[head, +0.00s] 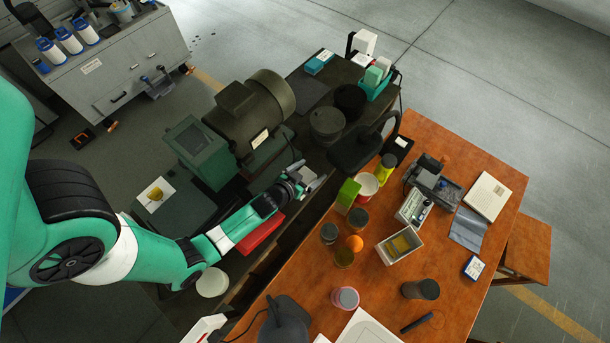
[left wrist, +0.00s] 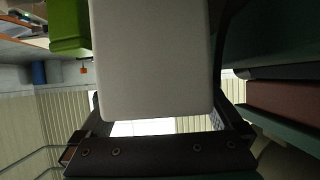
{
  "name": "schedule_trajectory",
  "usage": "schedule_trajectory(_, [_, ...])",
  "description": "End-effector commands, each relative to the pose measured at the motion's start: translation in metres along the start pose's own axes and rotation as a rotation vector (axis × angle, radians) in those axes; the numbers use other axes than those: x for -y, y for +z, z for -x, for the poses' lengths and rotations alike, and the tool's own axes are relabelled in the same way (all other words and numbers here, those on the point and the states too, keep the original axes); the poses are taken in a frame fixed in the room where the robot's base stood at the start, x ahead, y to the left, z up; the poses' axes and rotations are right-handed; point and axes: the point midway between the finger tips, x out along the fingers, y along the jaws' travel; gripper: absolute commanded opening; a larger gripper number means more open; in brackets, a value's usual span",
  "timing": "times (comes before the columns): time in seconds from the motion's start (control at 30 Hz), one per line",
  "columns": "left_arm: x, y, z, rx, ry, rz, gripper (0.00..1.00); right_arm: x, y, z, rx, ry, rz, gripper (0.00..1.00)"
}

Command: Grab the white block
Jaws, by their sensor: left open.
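A pale grey-white block (left wrist: 152,60) with rounded corners fills the upper middle of the left wrist view, very close. It lies between the two dark fingers of my left gripper (head: 309,180), which is open. I cannot tell whether either finger touches it. In the head view my left gripper reaches over the gap between the dark bench and the orange table, with a pale grey patch at its jaws; the block is hard to make out there. My right gripper is not in view.
A green box (head: 347,195), a white-and-red cup (head: 367,186) and a yellow-green can (head: 385,168) stand close right of my left gripper on the orange table (head: 455,280). A dark motor (head: 250,115) stands to its upper left. A red box (head: 260,235) lies below the arm.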

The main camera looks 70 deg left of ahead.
Motion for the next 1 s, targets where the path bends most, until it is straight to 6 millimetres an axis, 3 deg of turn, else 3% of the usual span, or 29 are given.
schedule_trajectory(0.03, [0.001, 0.019, 0.002, 0.037, -0.004, -0.002, 1.00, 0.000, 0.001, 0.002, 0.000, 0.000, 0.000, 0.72])
schedule_trajectory(0.6, [0.001, 0.020, 0.002, 0.039, -0.004, -0.002, 0.00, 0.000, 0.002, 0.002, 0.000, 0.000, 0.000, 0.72])
schedule_trajectory(0.87, [0.001, 0.018, 0.002, 0.037, -0.004, -0.002, 0.00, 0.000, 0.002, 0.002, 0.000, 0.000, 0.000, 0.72])
schedule_trajectory(1.0, [0.001, 0.003, 0.009, 0.035, -0.004, 0.000, 0.00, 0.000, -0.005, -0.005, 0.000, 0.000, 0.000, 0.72])
